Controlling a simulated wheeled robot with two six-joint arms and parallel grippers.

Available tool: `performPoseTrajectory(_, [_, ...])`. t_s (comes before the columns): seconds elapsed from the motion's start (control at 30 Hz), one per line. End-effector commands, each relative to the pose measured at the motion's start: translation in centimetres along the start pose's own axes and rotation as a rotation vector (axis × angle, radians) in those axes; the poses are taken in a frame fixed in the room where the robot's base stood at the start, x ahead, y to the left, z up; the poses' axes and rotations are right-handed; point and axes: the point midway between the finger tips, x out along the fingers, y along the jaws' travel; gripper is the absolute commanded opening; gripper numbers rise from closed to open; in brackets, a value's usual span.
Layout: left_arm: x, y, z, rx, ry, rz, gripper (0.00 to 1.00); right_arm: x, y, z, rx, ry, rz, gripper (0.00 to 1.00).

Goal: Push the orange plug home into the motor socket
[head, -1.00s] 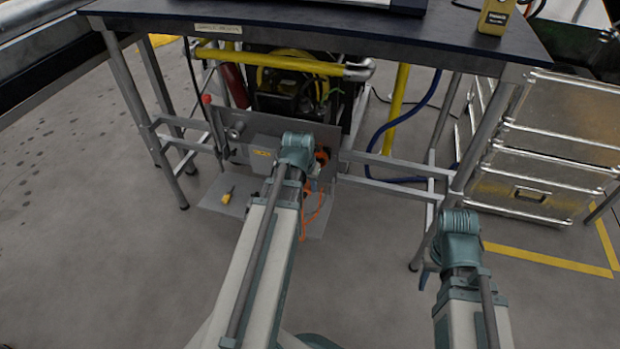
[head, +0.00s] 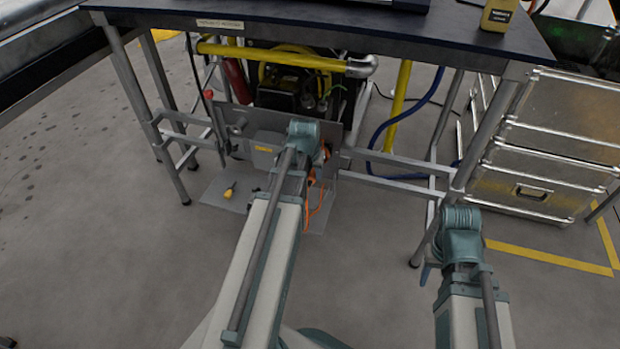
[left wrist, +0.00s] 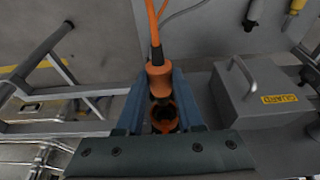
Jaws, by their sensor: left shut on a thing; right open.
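The orange plug (left wrist: 158,76) is between the two blue fingers of my left gripper (left wrist: 160,92), which is shut on it. Its orange cable (left wrist: 152,25) runs up from it in the left wrist view. An orange ring with a dark opening, which looks like the motor socket (left wrist: 165,118), shows just below the plug there. I cannot tell whether they touch. In the head view my left wrist hides the fingers and most of the plug; orange cable (head: 310,212) hangs below. My right gripper (head: 428,272) is open, low at the right, away from the plug.
A grey box labelled GUARD (left wrist: 262,88) sits beside the left gripper; it is left of my wrist in the head view (head: 264,150). A yellow-handled tool (head: 229,191) lies on the grey plate. Table legs and rails (head: 395,178) frame the space; a metal case (head: 545,150) stands right.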

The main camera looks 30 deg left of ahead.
Motion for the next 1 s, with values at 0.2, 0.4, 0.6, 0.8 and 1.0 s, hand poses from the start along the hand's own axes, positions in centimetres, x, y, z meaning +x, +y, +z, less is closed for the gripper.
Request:
performPoseTrajectory(0.2, [0.6, 0.0, -2.1, 0.000, 0.000, 0.000, 0.00, 0.0, 0.0, 0.0, 0.000, 0.000, 0.000, 0.50])
performPoseTrajectory(0.4, [0.8, 0.0, -2.6, 0.000, 0.000, 0.000, 0.00, 0.0, 0.0, 0.0, 0.000, 0.000, 0.000, 0.50])
performPoseTrajectory(0.6, [0.8, 0.0, -2.6, 0.000, 0.000, 0.000, 0.00, 0.0, 0.0, 0.0, 0.000, 0.000, 0.000, 0.50])
performPoseTrajectory(0.8, [0.8, 0.0, -2.6, 0.000, 0.000, 0.000, 0.00, 0.0, 0.0, 0.0, 0.000, 0.000, 0.000, 0.50])
performPoseTrajectory(1.0, [0.8, 0.0, -2.6, 0.000, 0.000, 0.000, 0.00, 0.0, 0.0, 0.0, 0.000, 0.000, 0.000, 0.50])
